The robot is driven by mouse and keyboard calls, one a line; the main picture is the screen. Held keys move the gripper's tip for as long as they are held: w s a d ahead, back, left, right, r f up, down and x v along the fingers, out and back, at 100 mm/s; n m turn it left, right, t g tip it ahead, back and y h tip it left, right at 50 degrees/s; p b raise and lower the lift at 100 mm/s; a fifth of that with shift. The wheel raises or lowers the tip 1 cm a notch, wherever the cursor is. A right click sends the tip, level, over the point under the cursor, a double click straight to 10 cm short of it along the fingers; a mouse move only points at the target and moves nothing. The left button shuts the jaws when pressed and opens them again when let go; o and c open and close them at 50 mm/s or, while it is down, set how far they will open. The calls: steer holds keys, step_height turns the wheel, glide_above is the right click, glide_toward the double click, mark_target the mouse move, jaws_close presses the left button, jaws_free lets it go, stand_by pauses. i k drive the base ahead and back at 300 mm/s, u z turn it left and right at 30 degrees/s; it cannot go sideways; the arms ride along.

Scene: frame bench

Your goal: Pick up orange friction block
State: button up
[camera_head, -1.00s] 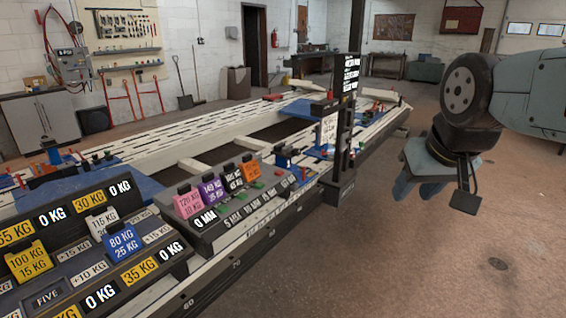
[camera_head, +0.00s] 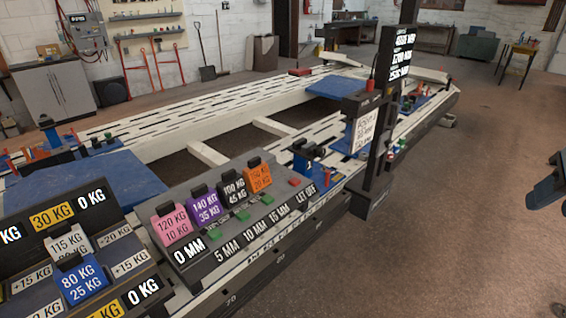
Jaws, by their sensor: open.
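The orange friction block (camera_head: 258,178) stands in the dark sloped rack (camera_head: 222,238) on the bench, at the right end of a row. Its label seems to end in 20 KG. A black block (camera_head: 234,189), a purple block (camera_head: 205,205) and a pink block (camera_head: 171,226) stand to its left. My gripper (camera_head: 545,192) shows only in part at the right edge, over the floor and well apart from the blocks. It is open, and nothing shows between its visible parts.
A dark post with a sign (camera_head: 372,150) stands right of the rack. A second rack with a blue block (camera_head: 80,283) and a grey block (camera_head: 69,240) is at lower left. The white slotted bench frame (camera_head: 210,152) runs behind. Floor (camera_head: 440,230) is clear at right.

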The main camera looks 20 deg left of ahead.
mark_target(257, 177)
steer(key=u, duration=0.4)
steer(key=i, duration=1.3)
steer(key=u, duration=0.65)
steer(key=k, duration=0.85)
steer(key=u, duration=0.15)
steer(key=i, duration=0.9)
steer(key=z, duration=0.05)
